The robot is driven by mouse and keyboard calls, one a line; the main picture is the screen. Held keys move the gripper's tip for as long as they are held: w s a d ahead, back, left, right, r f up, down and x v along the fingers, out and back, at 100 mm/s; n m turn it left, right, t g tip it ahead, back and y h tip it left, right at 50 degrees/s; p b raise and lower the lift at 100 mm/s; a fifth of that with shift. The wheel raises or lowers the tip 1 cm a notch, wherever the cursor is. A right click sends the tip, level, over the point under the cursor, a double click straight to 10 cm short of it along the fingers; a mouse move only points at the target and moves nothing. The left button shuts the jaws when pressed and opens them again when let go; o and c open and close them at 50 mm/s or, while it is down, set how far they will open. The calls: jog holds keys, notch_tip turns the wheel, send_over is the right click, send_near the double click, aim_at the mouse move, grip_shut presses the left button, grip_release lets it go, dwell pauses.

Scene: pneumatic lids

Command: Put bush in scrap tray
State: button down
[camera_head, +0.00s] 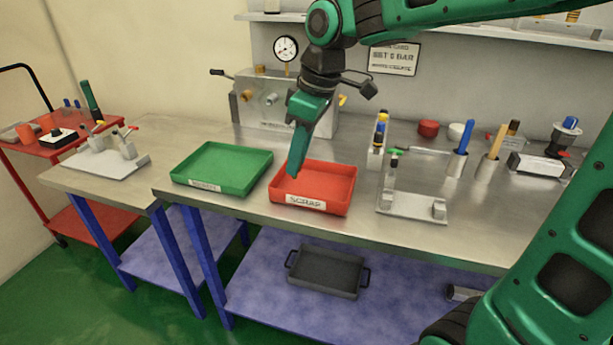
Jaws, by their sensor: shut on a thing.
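The scrap tray (340,201) is a red open tray with a white SCRAP label on its front, standing on the metal workbench. My gripper (293,172) is green and points down at the tray's left side, with its tip over or just inside the left wall. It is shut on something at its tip. The held thing is too small and hidden by the fingers to make out, so I cannot tell by sight whether it is the bush. No bush shows inside the visible part of the tray.
A green labelled tray (222,168) stands just left of the scrap tray. A grey fixture (412,206) stands to its right, and a metal block with fittings (262,104) behind. Tool holders fill the back right. A dark tray (326,272) sits on the lower shelf.

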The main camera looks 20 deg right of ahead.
jog(key=shift+w+a, duration=0.1)
jog(key=shift+w, duration=0.1)
jog(key=w+d+f, duration=0.4)
jog(key=w+d, duration=0.1)
jog(key=w+d+f, duration=0.2)
jog(key=w, duration=0.1)
jog(key=shift+w+d+f, duration=0.2)
jog(key=shift+d+f, duration=0.15)
jog(key=shift+d, duration=0.05)
jog(key=shift+s+d+x, duration=0.1)
jog(key=shift+d+x, duration=0.05)
jog(key=shift+x, duration=0.5)
jog(key=shift+s+d+x, duration=0.1)
jog(key=shift+x, duration=0.6)
jog(key=shift+s+d+x, duration=0.1)
jog(key=shift+d+x, duration=0.05)
jog(key=shift+x, duration=0.5)
jog(key=shift+f, duration=0.15)
jog(key=c, duration=1.5)
grip_release()
jog(key=shift+c, duration=0.2)
